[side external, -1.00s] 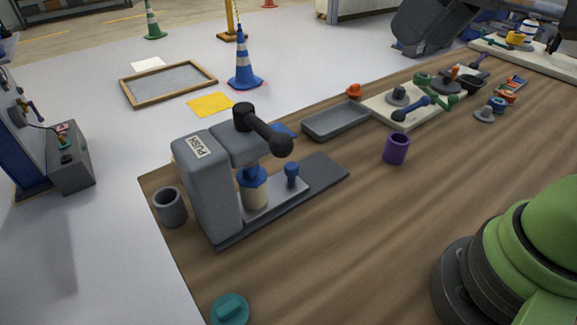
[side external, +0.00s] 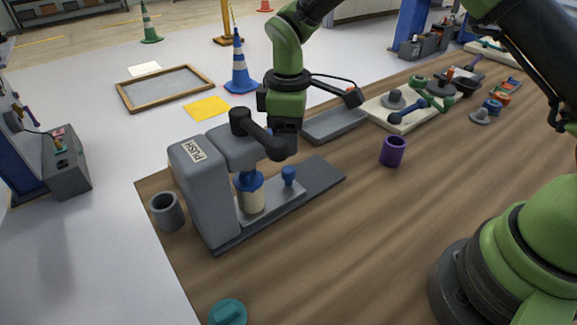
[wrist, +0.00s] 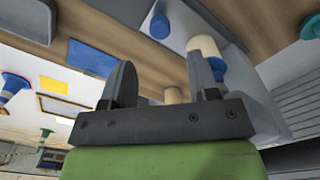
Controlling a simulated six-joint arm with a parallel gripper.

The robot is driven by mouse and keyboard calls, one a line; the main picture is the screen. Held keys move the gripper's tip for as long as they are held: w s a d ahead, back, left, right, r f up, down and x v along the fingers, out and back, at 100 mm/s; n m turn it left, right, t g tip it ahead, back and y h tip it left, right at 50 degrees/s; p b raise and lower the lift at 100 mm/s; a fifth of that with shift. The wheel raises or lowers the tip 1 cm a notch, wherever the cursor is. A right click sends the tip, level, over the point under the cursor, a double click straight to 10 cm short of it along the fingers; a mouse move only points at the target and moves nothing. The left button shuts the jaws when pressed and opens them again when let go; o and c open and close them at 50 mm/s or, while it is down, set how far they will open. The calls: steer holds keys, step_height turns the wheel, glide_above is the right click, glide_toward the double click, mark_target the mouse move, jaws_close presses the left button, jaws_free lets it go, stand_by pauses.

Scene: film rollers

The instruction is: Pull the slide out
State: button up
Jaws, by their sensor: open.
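The grey press, labelled PUSH (side external: 203,195), stands at the table's left end in the side view. Its dark lever ends in a round ball (side external: 278,143). Under its head stands a cream roller with a blue top (side external: 250,193). The grey slide (side external: 280,203) lies on the base plate and carries a blue knob (side external: 289,176). My gripper (side external: 286,125) is beside and behind the lever, apart from the knob; its fingertips are partly hidden there. In the wrist view my gripper (wrist: 162,80) is open, with its two fingers spread. A blue knob (wrist: 160,25) shows beyond them.
A grey cup (side external: 167,211) stands left of the press. A purple cup (side external: 392,151) is at right, and a grey tray (side external: 334,124) lies behind. A cream board (side external: 400,119) with several parts is farther back. The table's front middle is clear.

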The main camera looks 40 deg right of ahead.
mark_target(289, 169)
step_height(289, 169, down, 8)
steer(key=shift+c, duration=0.5)
